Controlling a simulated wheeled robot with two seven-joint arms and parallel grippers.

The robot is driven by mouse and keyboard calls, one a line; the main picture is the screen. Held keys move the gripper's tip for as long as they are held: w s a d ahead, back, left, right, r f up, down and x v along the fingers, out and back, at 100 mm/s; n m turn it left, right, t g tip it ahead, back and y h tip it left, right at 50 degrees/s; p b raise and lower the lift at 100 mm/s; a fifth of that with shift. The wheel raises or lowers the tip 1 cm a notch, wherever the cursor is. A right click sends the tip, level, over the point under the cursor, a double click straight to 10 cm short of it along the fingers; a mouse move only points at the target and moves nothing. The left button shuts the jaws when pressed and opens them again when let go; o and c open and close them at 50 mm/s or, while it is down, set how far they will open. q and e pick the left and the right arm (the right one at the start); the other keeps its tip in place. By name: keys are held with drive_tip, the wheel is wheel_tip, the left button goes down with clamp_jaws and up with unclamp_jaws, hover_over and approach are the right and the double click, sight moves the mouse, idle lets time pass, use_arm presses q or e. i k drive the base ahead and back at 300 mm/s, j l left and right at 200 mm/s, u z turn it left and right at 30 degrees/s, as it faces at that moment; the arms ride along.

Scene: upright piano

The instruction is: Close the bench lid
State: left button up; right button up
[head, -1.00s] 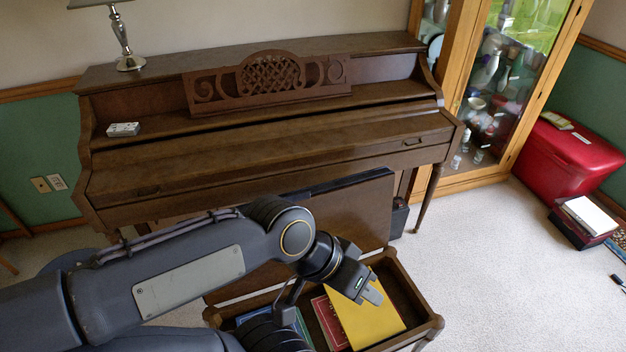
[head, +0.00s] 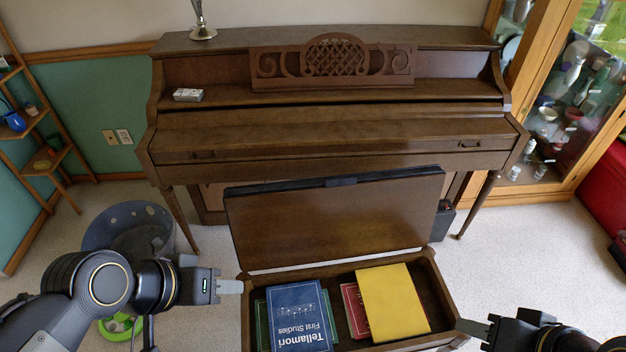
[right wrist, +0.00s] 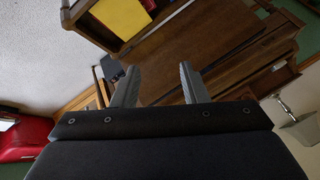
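The bench lid (head: 335,219) stands raised, tilted up at the back edge of the piano bench (head: 437,290), in front of the piano. The bench box is open below it. Inside lie a blue book (head: 298,312), a yellow book (head: 392,300) and parts of red and green books. My left gripper (head: 230,287) is beside the bench's left end, apart from the lid; its finger gap is not clear. My right gripper (head: 472,328) is by the bench's front right corner. In the right wrist view its fingers (right wrist: 158,85) are apart with nothing between them.
The upright piano (head: 330,125) stands behind the lid. A grey bin (head: 125,225) and a green object (head: 120,328) are on the floor at left. A glass cabinet (head: 565,110) and red chest (head: 606,190) are at right.

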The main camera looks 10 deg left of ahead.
sight(276, 224)
drive_tip(key=u, duration=0.25)
drive_tip(key=i+l+u, duration=0.6)
drive_tip(key=i+l, duration=0.1)
drive_tip(key=i, duration=0.05)
